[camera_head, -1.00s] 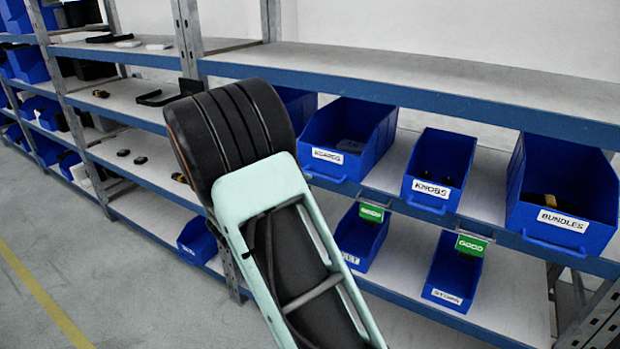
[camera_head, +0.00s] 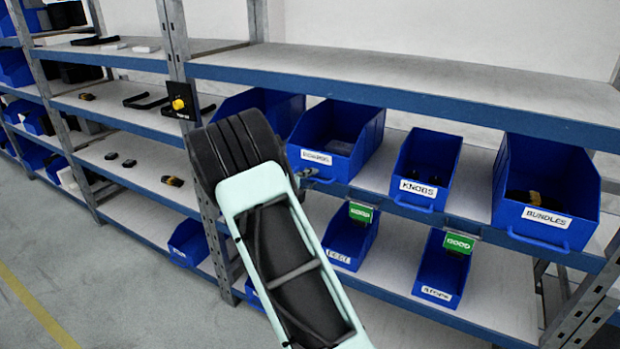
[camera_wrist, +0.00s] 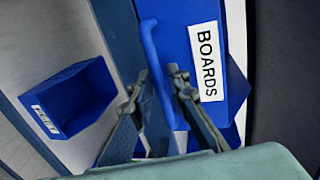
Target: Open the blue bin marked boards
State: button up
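The blue bin marked boards (camera_head: 354,122) sits on the middle shelf, left of the knobs bin. Its white BOARDS label (camera_wrist: 207,61) fills the upper right of the wrist view. Its blue bar handle (camera_wrist: 152,65) runs down beside the label. My gripper (camera_wrist: 158,75) is open, with one finger on each side of the handle and small gaps showing. Contact with the handle cannot be told. In the head view only part of my gripper (camera_head: 311,176) shows at the bin's front; my arm hides the rest.
A knobs bin (camera_head: 425,170) and a bundles bin (camera_head: 545,185) stand to the right. Another blue bin (camera_head: 278,107) is partly hidden behind my arm. Green tags (camera_head: 459,243) hang below the shelf edge over lower bins. A yellow button on a black panel (camera_head: 182,102) is on the post.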

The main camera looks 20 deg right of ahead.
jog(key=shift+c, duration=0.4)
grip_shut()
jog(key=shift+a, duration=0.1)
jog(key=f+b+v, duration=0.2)
jog(key=v, duration=0.8)
jog(key=f+b+v, duration=0.2)
jog(key=b+v, duration=0.1)
jog(key=v, duration=0.6)
jog(key=shift+b+v, duration=0.35)
jog(key=shift+v, duration=0.5)
jog(key=shift+f, duration=0.2)
jog(key=shift+o, duration=0.4)
grip_release()
